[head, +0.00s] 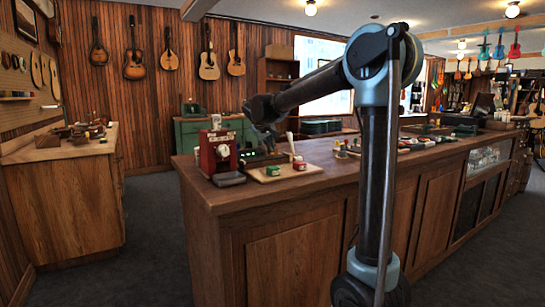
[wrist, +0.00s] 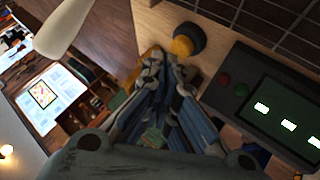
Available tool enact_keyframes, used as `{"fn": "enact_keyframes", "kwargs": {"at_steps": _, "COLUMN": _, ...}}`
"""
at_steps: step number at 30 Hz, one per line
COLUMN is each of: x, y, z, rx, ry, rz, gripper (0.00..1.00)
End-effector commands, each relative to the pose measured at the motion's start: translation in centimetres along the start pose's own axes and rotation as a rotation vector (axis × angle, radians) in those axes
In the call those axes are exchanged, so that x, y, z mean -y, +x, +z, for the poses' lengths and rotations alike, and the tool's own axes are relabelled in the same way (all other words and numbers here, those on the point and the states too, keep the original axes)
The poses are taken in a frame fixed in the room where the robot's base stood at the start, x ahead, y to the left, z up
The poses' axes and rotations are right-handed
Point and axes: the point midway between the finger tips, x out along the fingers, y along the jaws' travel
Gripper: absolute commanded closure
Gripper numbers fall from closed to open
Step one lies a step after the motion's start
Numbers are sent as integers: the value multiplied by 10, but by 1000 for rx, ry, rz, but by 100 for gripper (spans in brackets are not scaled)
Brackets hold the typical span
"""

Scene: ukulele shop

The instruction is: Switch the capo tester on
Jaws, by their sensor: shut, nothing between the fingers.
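A dark device (wrist: 268,105) with a lit display and a red and a green button fills the right of the wrist view. Beside it, a black-topped yellow knob (wrist: 187,40) stands on a pale wooden surface (wrist: 155,22). No readable label shows which part is the capo tester. My gripper (wrist: 162,62) is shut and empty, its tips just left of and below the knob; I cannot tell whether they touch it. In the head view my gripper (head: 268,140) points down over the counter, right of a red machine (head: 216,151) with a pale dial.
The wooden counter (head: 330,183) runs to the right. A tray (head: 267,179) with small red and green items lies in front of my gripper. Several small items sit farther right. A workbench (head: 65,148) stands at left, with dark open floor between.

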Motion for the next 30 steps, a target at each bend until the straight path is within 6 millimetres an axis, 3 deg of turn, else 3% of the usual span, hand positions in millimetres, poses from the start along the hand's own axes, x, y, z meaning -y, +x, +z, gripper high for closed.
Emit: {"fn": "enact_keyframes", "kwargs": {"at_steps": 30, "x": -30, "y": -42, "z": -30, "rx": 0, "ry": 0, "rz": 0, "gripper": 100}}
